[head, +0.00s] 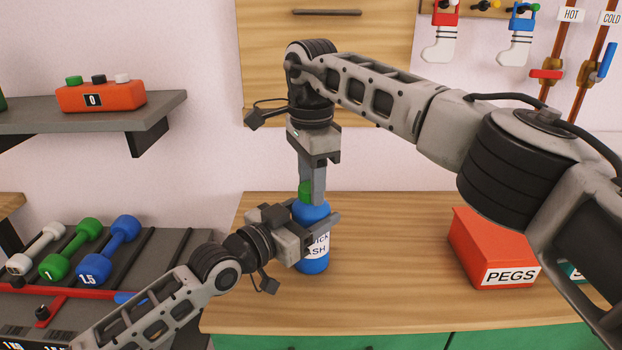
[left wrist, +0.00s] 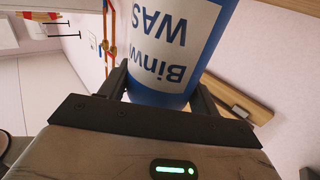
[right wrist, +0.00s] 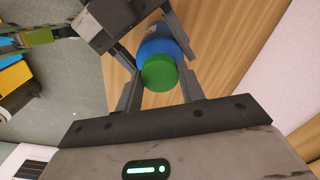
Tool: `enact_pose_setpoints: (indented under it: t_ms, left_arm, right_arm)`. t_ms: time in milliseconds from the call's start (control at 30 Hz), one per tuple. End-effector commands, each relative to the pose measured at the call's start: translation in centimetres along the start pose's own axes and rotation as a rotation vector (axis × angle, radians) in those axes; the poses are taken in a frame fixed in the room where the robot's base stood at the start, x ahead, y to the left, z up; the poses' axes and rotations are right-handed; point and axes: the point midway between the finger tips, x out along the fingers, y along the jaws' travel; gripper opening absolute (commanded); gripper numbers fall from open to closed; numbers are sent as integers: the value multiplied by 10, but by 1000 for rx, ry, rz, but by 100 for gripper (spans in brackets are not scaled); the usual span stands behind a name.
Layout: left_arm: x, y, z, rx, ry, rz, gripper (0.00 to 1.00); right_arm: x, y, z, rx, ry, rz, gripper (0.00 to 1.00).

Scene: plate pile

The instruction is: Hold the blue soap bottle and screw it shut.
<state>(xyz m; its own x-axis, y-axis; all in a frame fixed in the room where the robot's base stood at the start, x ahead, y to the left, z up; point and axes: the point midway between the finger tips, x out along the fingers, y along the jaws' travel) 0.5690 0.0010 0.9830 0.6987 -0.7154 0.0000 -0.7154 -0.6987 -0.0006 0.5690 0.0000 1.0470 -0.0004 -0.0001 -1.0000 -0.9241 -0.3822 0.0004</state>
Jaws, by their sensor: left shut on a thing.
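The blue soap bottle (head: 312,262) stands upright on the wooden counter, with a green cap (head: 305,190) on top. My left gripper (head: 318,222) is shut on the bottle's upper body from the side. The left wrist view shows the blue bottle (left wrist: 172,99) and its white label between the fingers. My right gripper (head: 312,196) points straight down from above, its fingers on either side of the cap. In the right wrist view the green cap (right wrist: 160,73) lies between the spread fingertips. I cannot see whether they touch it.
A red PEGS box (head: 490,250) stands on the counter (head: 390,300) to the right. Dumbbells (head: 75,245) lie on a rack at the left, below a grey shelf (head: 90,122) with an orange counter box (head: 100,96). The counter between bottle and PEGS box is clear.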

Motion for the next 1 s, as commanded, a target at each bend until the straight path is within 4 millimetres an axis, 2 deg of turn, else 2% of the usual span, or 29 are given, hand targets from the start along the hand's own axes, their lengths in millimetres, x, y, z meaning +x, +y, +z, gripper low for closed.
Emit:
enact_pose_setpoints:
  t_ms: [167,267,367,800,900,1000]
  left_arm:
    - [0,1,1,1,-1,1,0]
    - [0,1,1,1,-1,1,0]
    - [0,1,1,1,-1,1,0]
    - [0,1,1,2,-1,1,0]
    - [0,1,1,2,-1,1,0]
    - [0,1,0,2,-1,1,0]
  right_arm:
    - [0,0,0,14,0,-1,11]
    - [0,0,0,115,0,-2,11]
    - [0,0,0,321,0,-2,11]
    - [1,0,0,1411,-1,-2,11]
    - [1,0,0,1577,-1,-2,11]
    - [1,0,0,1562,-1,-2,11]
